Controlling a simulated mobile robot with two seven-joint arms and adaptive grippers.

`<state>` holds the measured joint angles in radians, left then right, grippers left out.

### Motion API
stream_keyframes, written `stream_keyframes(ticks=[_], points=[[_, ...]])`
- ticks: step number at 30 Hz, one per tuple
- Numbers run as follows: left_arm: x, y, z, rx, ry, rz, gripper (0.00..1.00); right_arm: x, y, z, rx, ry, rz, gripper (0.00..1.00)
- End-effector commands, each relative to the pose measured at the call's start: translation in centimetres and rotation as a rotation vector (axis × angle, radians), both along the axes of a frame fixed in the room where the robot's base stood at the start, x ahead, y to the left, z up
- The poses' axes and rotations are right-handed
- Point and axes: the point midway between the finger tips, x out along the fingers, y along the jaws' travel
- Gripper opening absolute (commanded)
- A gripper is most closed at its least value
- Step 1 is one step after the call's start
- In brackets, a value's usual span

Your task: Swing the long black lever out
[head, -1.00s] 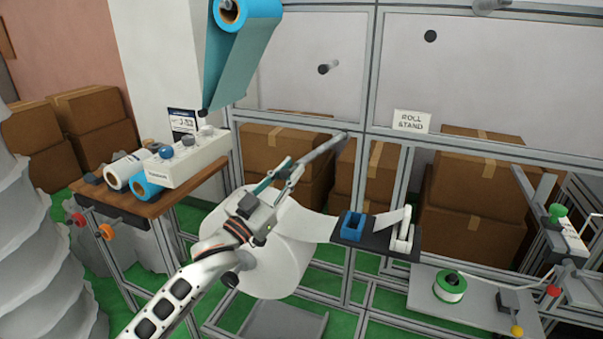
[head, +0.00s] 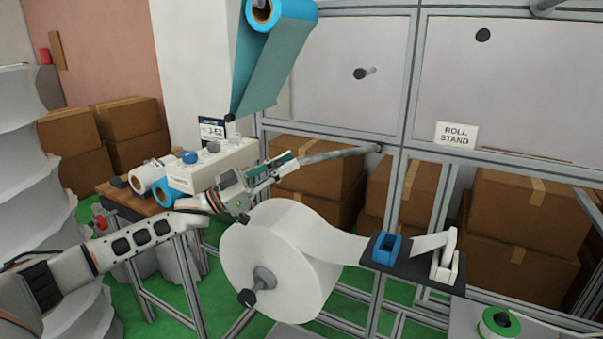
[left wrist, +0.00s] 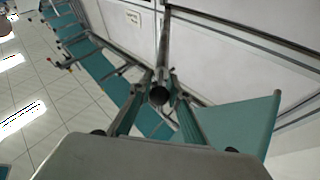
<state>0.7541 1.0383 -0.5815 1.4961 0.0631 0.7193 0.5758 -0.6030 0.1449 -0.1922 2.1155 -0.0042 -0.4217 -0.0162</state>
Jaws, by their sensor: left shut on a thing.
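The long lever (head: 338,154) is a dark grey bar, fixed at its right end to the metal frame below the grey panels. It points left and slightly down towards me. My left gripper (head: 286,163) is shut on its free end, above the big white roll (head: 272,258). In the left wrist view the lever (left wrist: 164,50) runs up and away from between the two fingers (left wrist: 158,92), with its round dark end facing the camera. My right gripper is in neither view.
A wooden table (head: 118,196) with a white machine (head: 212,165) stands left of the gripper. A blue roll with a hanging teal sheet (head: 270,68) is above. A dark shelf (head: 408,266) holds a blue block and a white clamp. Cardboard boxes (head: 510,205) fill the frame behind.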

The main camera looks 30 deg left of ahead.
Motion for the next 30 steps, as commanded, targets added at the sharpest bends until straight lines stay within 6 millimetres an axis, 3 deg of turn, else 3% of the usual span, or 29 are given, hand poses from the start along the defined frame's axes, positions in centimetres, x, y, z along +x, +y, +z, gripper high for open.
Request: stream_keyframes(ticks=[6, 20, 21, 23, 30], points=[[-0.2, 1.7, -0.2, 0.001, 0.002, -0.021, 0.0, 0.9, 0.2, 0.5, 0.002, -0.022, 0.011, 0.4], [-0.3, 1.9, 0.1, -0.001, -0.002, -0.028, 0.0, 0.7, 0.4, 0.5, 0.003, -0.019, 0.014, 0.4], [-0.3, 1.9, 0.1, -0.001, -0.002, -0.028, 0.22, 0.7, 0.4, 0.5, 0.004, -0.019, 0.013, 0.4], [-0.3, 1.9, 0.1, -0.001, -0.002, -0.028, 0.35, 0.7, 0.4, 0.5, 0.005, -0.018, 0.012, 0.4], [-0.3, 1.9, 0.0, 0.0, -0.001, -0.028, 0.35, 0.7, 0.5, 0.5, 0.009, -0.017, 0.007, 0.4]])
